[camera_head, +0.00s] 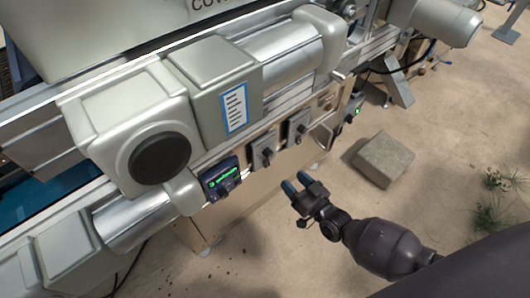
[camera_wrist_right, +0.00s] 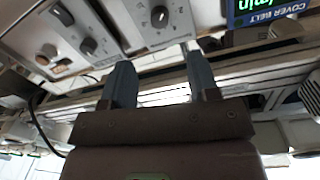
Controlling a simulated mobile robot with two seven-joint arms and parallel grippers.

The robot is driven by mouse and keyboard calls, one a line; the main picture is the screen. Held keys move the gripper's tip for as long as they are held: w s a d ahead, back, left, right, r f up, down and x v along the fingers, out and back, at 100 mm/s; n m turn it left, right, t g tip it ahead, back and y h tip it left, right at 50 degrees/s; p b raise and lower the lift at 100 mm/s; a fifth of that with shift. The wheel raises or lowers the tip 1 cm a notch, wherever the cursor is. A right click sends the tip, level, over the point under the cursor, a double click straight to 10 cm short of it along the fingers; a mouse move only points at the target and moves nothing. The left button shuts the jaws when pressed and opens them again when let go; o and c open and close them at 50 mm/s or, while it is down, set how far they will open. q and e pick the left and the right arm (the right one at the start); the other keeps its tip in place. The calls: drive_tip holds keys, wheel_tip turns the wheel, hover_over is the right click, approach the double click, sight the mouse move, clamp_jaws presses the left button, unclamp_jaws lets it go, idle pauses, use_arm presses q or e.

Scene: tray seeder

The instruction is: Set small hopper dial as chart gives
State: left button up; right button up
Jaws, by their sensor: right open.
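My right gripper (camera_head: 296,182) is open and empty in front of the machine's lower side, apart from the control panels. In the right wrist view its two blue-grey fingers (camera_wrist_right: 158,62) stand wide apart, with nothing between them. Two small grey dial panels, one nearer (camera_head: 263,149) and one farther (camera_head: 298,125), sit on the machine's side. In the wrist view, one panel has a dark dial (camera_wrist_right: 160,16) with a white mark. I cannot tell which dial is the small hopper's. A white blue-edged card (camera_head: 235,108) with unreadable lines is on the grey housing. My left gripper is out of view.
A blue-framed display (camera_head: 222,179) with green digits sits left of the dials; the wrist view shows its "COVER BELT" label (camera_wrist_right: 275,14). Another panel (camera_wrist_right: 68,38) carries several knobs. A stone block (camera_head: 383,159) lies on the sandy floor, otherwise mostly clear.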

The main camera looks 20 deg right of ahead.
sight(270, 156)
drive_tip(key=b+x, duration=0.1)
drive_tip(key=x, duration=0.8)
drive_tip(key=shift+w+a+b, duration=0.1)
drive_tip(key=shift+w+b, duration=0.25)
drive_tip(key=shift+w, duration=0.05)
drive_tip(key=shift+w+a, duration=0.1)
drive_tip(key=shift+w, duration=0.35)
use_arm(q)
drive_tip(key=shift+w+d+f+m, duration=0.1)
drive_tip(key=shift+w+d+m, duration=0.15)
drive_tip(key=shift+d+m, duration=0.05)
use_arm(e)
drive_tip(key=shift+r, duration=0.1)
drive_tip(key=shift+c, duration=0.5)
drive_tip(key=c, duration=0.8)
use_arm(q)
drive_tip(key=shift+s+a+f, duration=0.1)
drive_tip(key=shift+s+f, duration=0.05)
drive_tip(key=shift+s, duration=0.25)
